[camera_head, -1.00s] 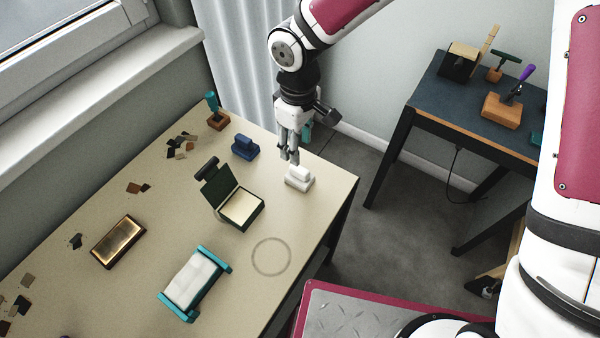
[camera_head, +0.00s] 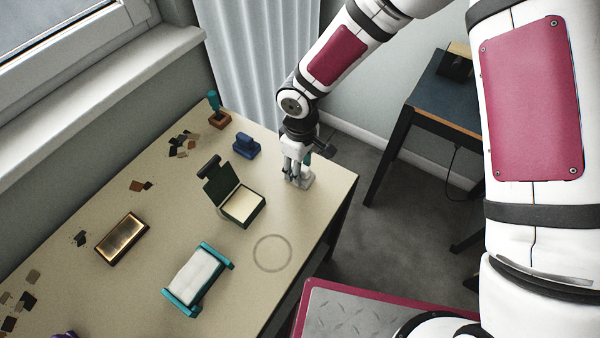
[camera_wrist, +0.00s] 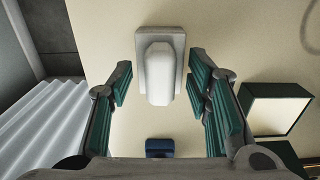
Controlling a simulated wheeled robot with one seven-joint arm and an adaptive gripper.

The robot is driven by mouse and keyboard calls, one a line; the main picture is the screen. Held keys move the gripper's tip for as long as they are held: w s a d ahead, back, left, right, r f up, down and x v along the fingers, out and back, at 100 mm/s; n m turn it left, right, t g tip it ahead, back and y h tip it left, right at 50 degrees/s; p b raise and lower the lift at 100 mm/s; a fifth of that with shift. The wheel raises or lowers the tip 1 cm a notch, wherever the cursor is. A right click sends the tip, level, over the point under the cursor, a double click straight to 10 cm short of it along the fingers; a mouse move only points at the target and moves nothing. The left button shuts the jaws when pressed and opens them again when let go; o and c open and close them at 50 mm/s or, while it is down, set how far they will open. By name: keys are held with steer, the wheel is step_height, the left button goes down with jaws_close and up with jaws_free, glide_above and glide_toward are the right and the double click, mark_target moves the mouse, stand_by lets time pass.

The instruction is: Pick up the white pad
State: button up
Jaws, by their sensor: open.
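A small white block-like pad with a raised rounded grip (camera_wrist: 160,70) stands on the table near its far right edge. In the head view my gripper (camera_head: 295,176) is down at this pad and hides most of it; a bit of its base (camera_head: 307,183) shows. In the wrist view the open teal-lined fingers of my gripper (camera_wrist: 158,82) are on either side of the pad's grip, with a gap at each side. I cannot tell how far down the fingers reach beside it.
A blue block (camera_head: 246,147) stands behind-left of the pad. An open green case (camera_head: 218,182) lies to the left. A teal frame with a white cushion (camera_head: 200,246) and a gold tray (camera_head: 100,240) are nearer. A drawn ring (camera_head: 272,270) marks clear table. A dark side table (camera_head: 440,95) stands right.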

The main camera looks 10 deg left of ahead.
jaws_close()
steer(key=shift+r, duration=0.1)
steer(key=shift+r, duration=0.45)
steer(key=r, duration=0.1)
steer(key=s+r, duration=0.1)
steer(key=shift+r+b, duration=0.3)
steer(key=shift+b, duration=0.05)
steer(key=s+r+b, duration=0.1)
steer(key=s, duration=1.4)
steer(key=shift+d+r+b, duration=0.15)
steer(key=shift+b, duration=0.2)
